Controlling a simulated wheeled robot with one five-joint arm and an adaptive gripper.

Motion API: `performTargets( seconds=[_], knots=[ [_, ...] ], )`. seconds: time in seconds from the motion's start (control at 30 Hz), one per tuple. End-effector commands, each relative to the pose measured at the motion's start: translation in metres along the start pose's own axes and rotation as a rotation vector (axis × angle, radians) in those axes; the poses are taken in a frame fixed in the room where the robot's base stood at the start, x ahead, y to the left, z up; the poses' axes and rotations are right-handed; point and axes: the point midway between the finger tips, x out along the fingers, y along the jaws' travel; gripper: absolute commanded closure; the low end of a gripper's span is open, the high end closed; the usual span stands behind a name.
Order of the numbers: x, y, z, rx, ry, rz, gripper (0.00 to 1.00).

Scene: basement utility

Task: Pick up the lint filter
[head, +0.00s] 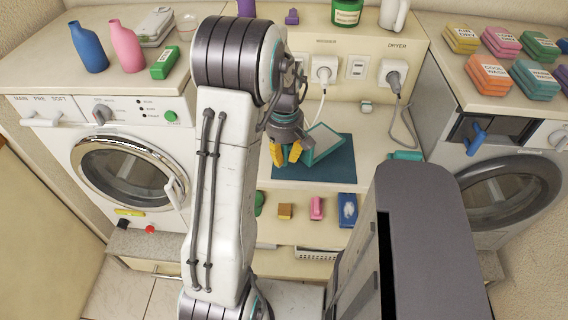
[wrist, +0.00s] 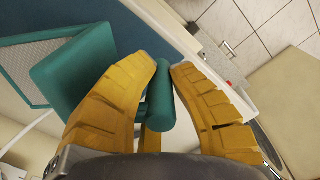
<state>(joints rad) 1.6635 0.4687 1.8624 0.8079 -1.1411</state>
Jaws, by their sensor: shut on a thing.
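The lint filter is a teal frame with a pale mesh panel (head: 322,143), seen in the head view just right of my gripper (head: 286,154). It appears tilted over the dark teal mat (head: 335,172) on the middle counter; I cannot tell whether it touches the mat. In the wrist view its frame (wrist: 75,75) is at the left, and its round teal grip (wrist: 159,95) lies between my yellow fingers (wrist: 165,78). My gripper is shut on that grip. The fingers hide part of the filter.
A washer (head: 133,170) stands left and a dryer (head: 505,185) right, with bottles and colored packs on top. Plugs and cords (head: 396,75) are on the wall panel behind. Small items such as a pink one (head: 316,208) sit on the shelf below.

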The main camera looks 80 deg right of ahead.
Motion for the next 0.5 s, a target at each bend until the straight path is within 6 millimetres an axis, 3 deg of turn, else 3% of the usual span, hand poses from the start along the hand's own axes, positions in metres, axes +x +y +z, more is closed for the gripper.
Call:
performTargets(
  seconds=[0.2, 0.5],
  knots=[
    [-0.024, 0.011, 0.045, 0.01, 0.0, 0.002, 1.0],
    [-0.052, 0.021, 0.089, 0.007, 0.0, 0.002, 1.0]
  ],
)
